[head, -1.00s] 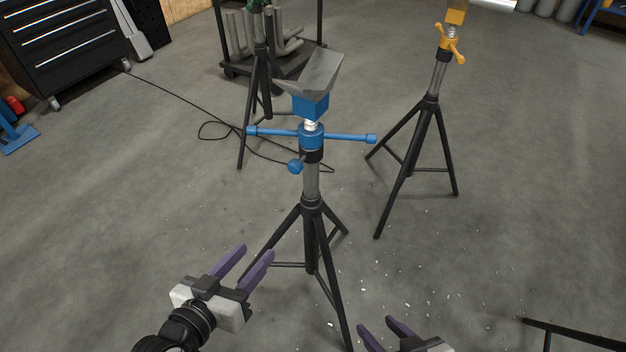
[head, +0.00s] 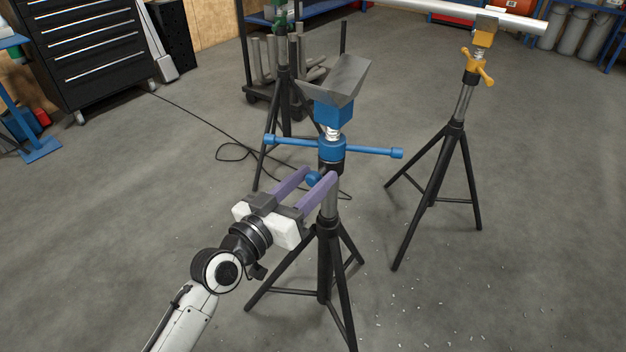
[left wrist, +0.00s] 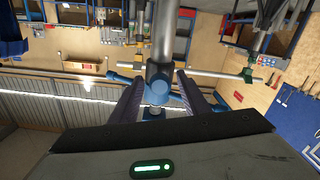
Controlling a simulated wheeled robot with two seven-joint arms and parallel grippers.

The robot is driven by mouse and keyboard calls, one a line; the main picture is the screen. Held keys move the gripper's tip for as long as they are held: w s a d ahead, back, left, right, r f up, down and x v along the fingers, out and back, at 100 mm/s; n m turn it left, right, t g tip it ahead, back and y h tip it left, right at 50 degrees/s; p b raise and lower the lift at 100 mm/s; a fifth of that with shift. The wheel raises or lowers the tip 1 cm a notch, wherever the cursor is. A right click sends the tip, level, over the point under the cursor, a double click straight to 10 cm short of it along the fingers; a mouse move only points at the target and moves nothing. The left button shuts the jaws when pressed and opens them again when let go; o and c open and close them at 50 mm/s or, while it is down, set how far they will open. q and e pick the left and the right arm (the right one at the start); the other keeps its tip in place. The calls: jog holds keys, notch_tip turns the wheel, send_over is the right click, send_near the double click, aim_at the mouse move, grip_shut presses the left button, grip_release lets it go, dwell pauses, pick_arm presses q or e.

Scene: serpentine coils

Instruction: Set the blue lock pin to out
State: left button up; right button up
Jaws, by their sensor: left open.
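The blue lock pin's round knob (head: 313,179) sticks out from the collar of the middle stand, below its blue handle bar (head: 375,151). My left gripper (head: 319,174) is open, with its two purple fingers on either side of the knob. In the left wrist view the knob (left wrist: 158,86) shows between the fingertips, with a finger to its left and one to its right. I cannot tell whether the fingers touch it. The stand's grey V-shaped head (head: 345,78) sits above the blue block (head: 333,112). My right gripper is out of view.
A stand with a yellow handle (head: 477,67) bears a pale pipe (head: 470,13) at the right. A stand with a green top (head: 280,20) and a cart with grey pipes stand behind. A black cable (head: 190,120) lies on the floor.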

pick_arm(q)
jog(key=shift+w+d, duration=0.15)
jog(key=shift+w, duration=0.1)
grip_shut()
jog(key=shift+p+v, duration=0.5)
jog(key=shift+v, duration=0.8)
jog(key=shift+s, duration=0.1)
jog(key=shift+f, duration=0.1)
jog(key=shift+c, duration=1.6)
grip_release()
jog(key=o, duration=0.3)
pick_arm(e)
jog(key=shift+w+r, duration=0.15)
